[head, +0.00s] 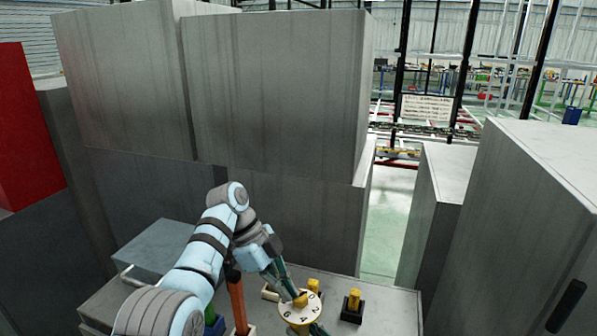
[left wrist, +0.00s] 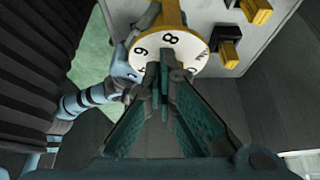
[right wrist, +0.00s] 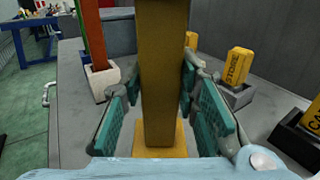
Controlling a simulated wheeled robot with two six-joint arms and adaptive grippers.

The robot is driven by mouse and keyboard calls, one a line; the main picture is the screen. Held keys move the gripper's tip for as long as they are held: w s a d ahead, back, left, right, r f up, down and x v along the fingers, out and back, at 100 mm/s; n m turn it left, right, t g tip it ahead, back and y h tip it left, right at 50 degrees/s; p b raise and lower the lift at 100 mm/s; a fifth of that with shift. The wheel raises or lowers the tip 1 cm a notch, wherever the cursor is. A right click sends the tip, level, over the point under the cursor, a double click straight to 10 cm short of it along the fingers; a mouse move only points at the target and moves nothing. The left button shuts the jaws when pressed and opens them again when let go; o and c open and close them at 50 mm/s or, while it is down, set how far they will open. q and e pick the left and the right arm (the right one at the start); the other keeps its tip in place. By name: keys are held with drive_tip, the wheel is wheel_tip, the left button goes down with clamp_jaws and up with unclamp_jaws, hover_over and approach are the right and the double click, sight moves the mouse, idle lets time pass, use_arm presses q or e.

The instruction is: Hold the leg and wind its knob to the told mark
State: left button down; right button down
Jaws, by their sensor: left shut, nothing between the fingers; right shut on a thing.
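The leg is an upright yellow post (right wrist: 163,70) in the right wrist view. My right gripper (right wrist: 160,95) is shut around it, one finger on each side.
Another yellow block (head: 354,298) stands in a black holder on the grey bench. An orange post (head: 237,300) stands left of the dial. Large grey cabinets (head: 280,90) rise behind the bench.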

use_arm(q)
drive_tip(key=shift+s+d+f, duration=0.1)
use_arm(e)
drive_tip(key=shift+s+a+f, duration=0.1)
use_arm(q)
drive_tip(key=shift+a, duration=0.3)
wheel_tip(320, 180, up, 6)
drive_tip(key=shift+a, duration=0.1)
drive_tip(key=shift+w, duration=0.2)
use_arm(e)
drive_tip(key=c, duration=1)
unclamp_jaws()
drive_tip(key=shift+w, duration=0.2)
drive_tip(key=shift+o, duration=0.2)
drive_tip(key=p+v, duration=0.1)
drive_tip(key=v, duration=0.7)
drive_tip(key=shift+p, duration=0.35)
use_arm(q)
drive_tip(key=shift+r, duration=0.8)
use_arm(e)
drive_tip(key=o, duration=0.6)
drive_tip(key=shift+c, duration=0.2)
